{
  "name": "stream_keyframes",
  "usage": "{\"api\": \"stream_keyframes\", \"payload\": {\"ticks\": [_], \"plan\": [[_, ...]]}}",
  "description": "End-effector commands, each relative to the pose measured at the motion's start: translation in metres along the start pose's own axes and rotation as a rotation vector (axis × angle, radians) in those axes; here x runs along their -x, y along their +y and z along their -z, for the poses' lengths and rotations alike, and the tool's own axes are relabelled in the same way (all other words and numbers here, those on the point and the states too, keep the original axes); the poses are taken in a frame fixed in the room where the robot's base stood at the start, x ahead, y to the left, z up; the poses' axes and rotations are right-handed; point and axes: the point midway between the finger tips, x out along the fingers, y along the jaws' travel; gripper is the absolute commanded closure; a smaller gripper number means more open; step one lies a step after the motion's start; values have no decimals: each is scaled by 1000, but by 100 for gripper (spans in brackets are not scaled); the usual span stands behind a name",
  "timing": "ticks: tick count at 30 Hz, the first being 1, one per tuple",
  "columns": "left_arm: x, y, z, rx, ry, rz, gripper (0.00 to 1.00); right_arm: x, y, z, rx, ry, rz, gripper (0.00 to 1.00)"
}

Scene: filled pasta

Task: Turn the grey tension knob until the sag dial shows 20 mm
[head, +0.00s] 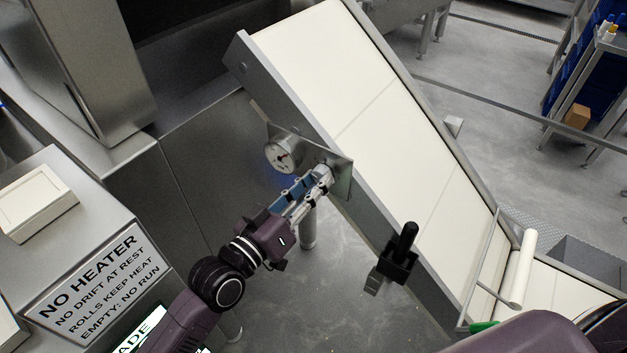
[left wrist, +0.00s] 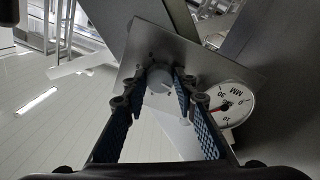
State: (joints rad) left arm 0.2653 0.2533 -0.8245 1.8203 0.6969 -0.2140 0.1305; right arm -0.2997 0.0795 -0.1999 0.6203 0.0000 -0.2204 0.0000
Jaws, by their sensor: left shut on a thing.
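The grey tension knob (left wrist: 160,80) sits on a metal plate (left wrist: 186,48) at the side of the sloping belt. My left gripper (head: 323,177) is shut on the knob, with one finger on each side of it in the left wrist view (left wrist: 163,90). In the head view the fingers mostly hide the knob. The round white sag dial (head: 282,154) is just left of the knob; it also shows in the left wrist view (left wrist: 236,100), partly behind a finger. Its red needle lies below the 30 mark there, but I cannot read the exact value. My right gripper is out of view.
The sloping conveyor (head: 330,60) with a white belt runs along the right of the knob. A black handle (head: 403,245) stands out from its side below. A sign panel (head: 95,285) is at the left. Open floor lies below the knob.

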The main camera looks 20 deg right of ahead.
Motion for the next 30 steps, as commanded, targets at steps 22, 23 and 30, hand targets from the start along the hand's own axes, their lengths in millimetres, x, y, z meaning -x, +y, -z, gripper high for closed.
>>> {"api": "stream_keyframes", "payload": {"ticks": [22,23,30], "plan": [[0,0,0,145,9,2,98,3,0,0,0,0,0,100],[0,0,0,145,9,2,98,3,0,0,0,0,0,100],[0,0,0,144,8,2,56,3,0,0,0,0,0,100]]}}
